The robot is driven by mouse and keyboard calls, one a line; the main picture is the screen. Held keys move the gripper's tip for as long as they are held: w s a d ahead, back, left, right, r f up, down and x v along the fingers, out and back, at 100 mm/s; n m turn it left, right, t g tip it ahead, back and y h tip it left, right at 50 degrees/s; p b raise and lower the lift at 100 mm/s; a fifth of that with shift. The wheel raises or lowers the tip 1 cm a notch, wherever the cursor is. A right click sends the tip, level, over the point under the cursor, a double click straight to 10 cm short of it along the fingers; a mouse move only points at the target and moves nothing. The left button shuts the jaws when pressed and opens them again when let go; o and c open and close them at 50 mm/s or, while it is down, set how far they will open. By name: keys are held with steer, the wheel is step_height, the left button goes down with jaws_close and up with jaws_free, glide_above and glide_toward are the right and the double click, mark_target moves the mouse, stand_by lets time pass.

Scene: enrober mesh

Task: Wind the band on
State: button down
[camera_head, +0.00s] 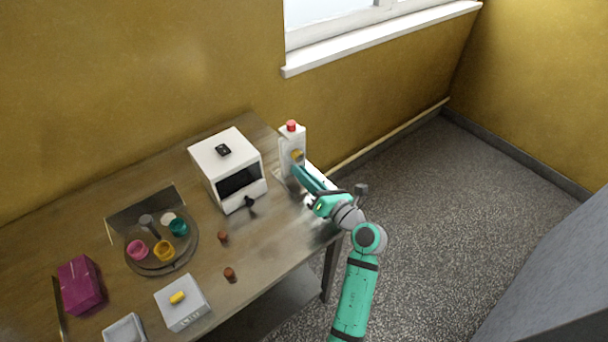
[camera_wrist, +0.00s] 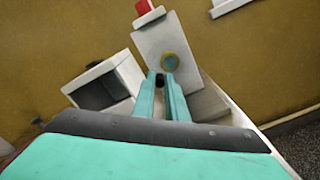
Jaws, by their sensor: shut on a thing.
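A white upright unit (camera_head: 290,141) with a red button (camera_head: 291,125) on top stands at the right end of the table. A round yellow knob (camera_head: 297,155) sits on its front. In the wrist view the unit (camera_wrist: 165,38) rises straight ahead, with the knob (camera_wrist: 170,61) showing as a yellow ring with a bluish centre. My gripper (camera_head: 295,168) reaches to the knob. In the wrist view its fingers (camera_wrist: 165,79) are close together at the knob's lower edge, with a small dark part between them. The fingers partly hide the contact. No separate band can be made out.
A white box machine (camera_head: 228,163) with a dark opening stands left of the unit. Farther left are a round tray (camera_head: 188,262) with several coloured cups, a magenta box (camera_head: 81,284) and a white box with a yellow knob (camera_head: 183,306). Two small brown pieces lie mid-table.

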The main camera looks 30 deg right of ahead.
mark_target(298, 156)
steer(key=m, duration=0.2)
steer(key=r+m, duration=0.1)
steer(key=m, duration=0.2)
steer(key=shift+a+r+m, duration=0.15)
steer(key=shift+a+m, duration=0.05)
steer(key=shift+m, duration=0.1)
steer(key=m, duration=0.2)
steer(key=r+m, duration=0.1)
steer(key=m, duration=0.1)
steer(key=shift+d+m, duration=0.15)
steer(key=shift+m, duration=0.15)
steer(key=m, duration=0.3)
steer(key=r+m, duration=0.1)
steer(key=shift+d, duration=0.3)
steer(key=shift+d+r+m, duration=0.1)
steer(key=shift+d+m, duration=0.05)
steer(key=shift+m, duration=0.65)
steer(key=shift+d+r+m, duration=0.1)
steer(key=shift+d+m, duration=0.05)
steer(key=shift+m, duration=0.65)
steer(key=c, duration=1.8)
jaws_free()
steer(key=shift+o, duration=0.2)
steer(key=s, duration=1)
steer(key=shift+s+d, duration=0.4)
